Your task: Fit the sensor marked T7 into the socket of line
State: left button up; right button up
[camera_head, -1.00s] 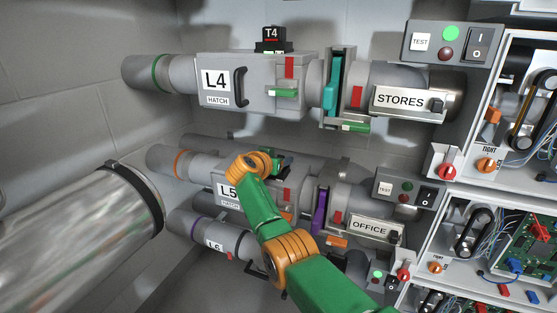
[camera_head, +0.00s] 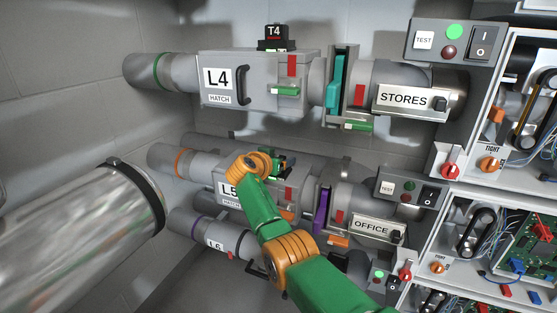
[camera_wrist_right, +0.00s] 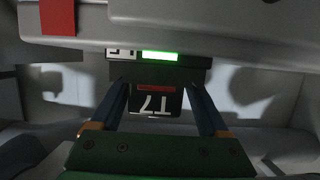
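The sensor marked T7 (camera_wrist_right: 157,103) is a dark block with a red stripe and a white T7 label, upside down in the right wrist view. My right gripper (camera_wrist_right: 158,88) has one finger on each side of its narrow labelled part, and the fingertips appear to touch it. A lit green bar (camera_wrist_right: 160,56) and a partly hidden white label sit just above it. I cannot tell whether the sensor is seated. In the head view my right gripper (camera_head: 277,165) is at the L5 housing (camera_head: 231,190), partly hidden by my arm. My left gripper is out of view.
The L4 housing (camera_head: 255,87) above carries a T4 sensor (camera_head: 273,38). The L6 tube (camera_head: 205,232) runs below. A large metal tube (camera_head: 75,235) fills the lower left. Control boxes and open electronics cabinets (camera_head: 465,225) stand at the right.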

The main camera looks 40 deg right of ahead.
jog(key=shift+s+f, duration=0.1)
jog(key=shift+f, duration=0.05)
jog(key=shift+s+a+p, duration=0.25)
jog(key=shift+a+p, duration=0.05)
jog(key=shift+a, duration=0.15)
jog(key=v, duration=0.6)
jog(key=shift+w+r, duration=0.1)
jog(key=shift+r, duration=0.1)
jog(key=shift+r, duration=0.1)
